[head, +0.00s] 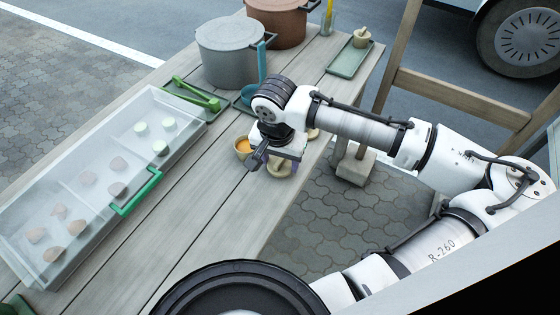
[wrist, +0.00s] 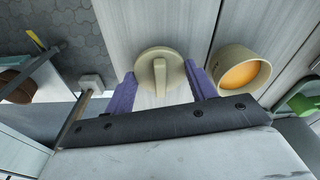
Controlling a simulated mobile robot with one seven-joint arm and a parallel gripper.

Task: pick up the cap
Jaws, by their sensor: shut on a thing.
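The cap (wrist: 152,62) is a round beige disc with a raised bar across it. In the wrist view it sits between the two purple fingers of my gripper (wrist: 160,70), which is shut on it. In the head view my gripper (head: 270,160) is low over the near-right edge of the wooden table, and the cap (head: 281,169) shows partly beneath it. Whether the cap touches the tabletop is hard to tell.
A beige bowl with orange contents (wrist: 240,72) stands close beside the cap; it also shows in the head view (head: 242,149). A grey pot (head: 232,55), green tongs (head: 196,95) and a clear-covered case (head: 100,185) occupy the table. Bare planks lie between case and gripper.

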